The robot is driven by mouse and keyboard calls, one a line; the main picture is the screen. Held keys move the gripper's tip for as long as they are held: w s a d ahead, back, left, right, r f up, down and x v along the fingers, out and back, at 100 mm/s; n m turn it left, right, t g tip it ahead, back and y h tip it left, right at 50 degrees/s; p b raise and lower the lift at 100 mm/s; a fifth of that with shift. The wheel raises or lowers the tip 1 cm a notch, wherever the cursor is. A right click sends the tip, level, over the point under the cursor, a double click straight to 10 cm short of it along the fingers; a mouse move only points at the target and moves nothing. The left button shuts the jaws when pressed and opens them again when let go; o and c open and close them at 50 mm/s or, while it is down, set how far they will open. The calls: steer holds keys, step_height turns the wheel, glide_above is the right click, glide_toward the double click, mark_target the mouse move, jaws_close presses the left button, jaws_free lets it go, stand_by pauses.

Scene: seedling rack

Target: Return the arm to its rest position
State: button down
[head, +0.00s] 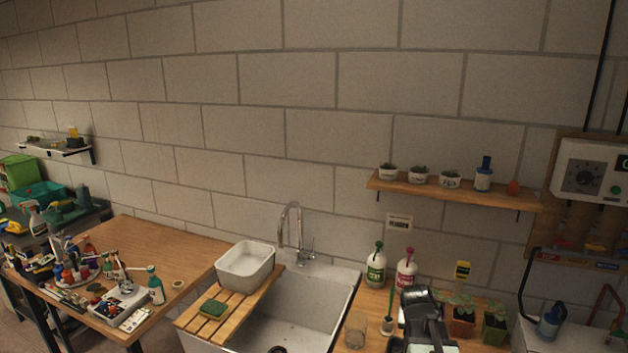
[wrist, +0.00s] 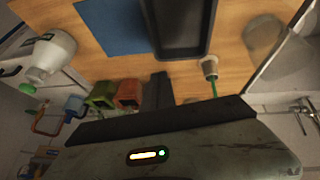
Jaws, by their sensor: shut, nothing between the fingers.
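My arm rises in the lower right of the head view, over the wooden counter (head: 375,303) to the right of the sink. Its fingertips cannot be made out there. In the wrist view my gripper (wrist: 158,80) is shut, its dark fingers together with nothing held. It is over the counter, below the black tray (wrist: 183,52) in the picture and apart from it.
An orange seedling pot (head: 462,324) and a green one (head: 495,328) stand right of my arm. Two pump bottles (head: 376,270) stand left, near the sink (head: 315,312). A wall shelf (head: 450,190) is above. The wrist view shows a blue mat (wrist: 112,27) and a white bottle (wrist: 50,55).

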steer(key=s+a+f+n+g+y, duration=0.15)
steer(key=s+a, duration=0.25)
steer(key=a, duration=0.5)
steer(key=s+a+f+n+g+y, duration=0.1)
steer(key=s+a+n+g+y, duration=0.15)
steer(key=a, duration=0.75)
steer(key=s+a+f+b, duration=0.1)
steer(key=s+f+b, duration=0.3)
steer(key=f+b, duration=0.6)
steer(key=shift+a+f+n, duration=0.3)
steer(key=shift+s, duration=0.1)
